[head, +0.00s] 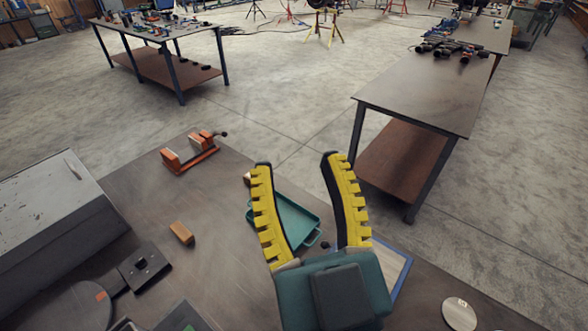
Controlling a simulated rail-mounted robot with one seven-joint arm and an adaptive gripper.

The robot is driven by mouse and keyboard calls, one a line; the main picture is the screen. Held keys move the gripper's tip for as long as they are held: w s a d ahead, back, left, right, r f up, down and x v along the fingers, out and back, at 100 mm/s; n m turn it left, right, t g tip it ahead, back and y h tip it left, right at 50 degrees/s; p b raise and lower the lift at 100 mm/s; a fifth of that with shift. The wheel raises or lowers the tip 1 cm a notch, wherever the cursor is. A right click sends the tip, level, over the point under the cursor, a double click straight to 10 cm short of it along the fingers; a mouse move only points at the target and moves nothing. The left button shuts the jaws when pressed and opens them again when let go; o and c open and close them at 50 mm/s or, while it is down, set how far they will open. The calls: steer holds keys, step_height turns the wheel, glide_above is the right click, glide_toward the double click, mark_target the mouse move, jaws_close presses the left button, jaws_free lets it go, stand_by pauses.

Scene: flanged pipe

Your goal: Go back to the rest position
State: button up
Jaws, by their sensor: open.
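My gripper (297,160) is in the lower middle of the head view, above the near workbench (130,195). Its two yellow toothed fingers with black backs are spread wide apart. Nothing is held between them. The teal tray (298,222) shows between and below the fingers, partly hidden by the left one. No flanged pipe can be made out on the near bench.
An orange vise (190,152) and an orange-brown block (182,233) lie left of my gripper. A large grey box (50,215) is at far left. A blue-edged board (392,268) and a round disc (460,313) are at right. Further tables (425,95) stand beyond open floor.

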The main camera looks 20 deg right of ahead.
step_height(320, 180, up, 26)
steer(key=p, duration=2.6)
steer(key=shift+r, duration=0.15)
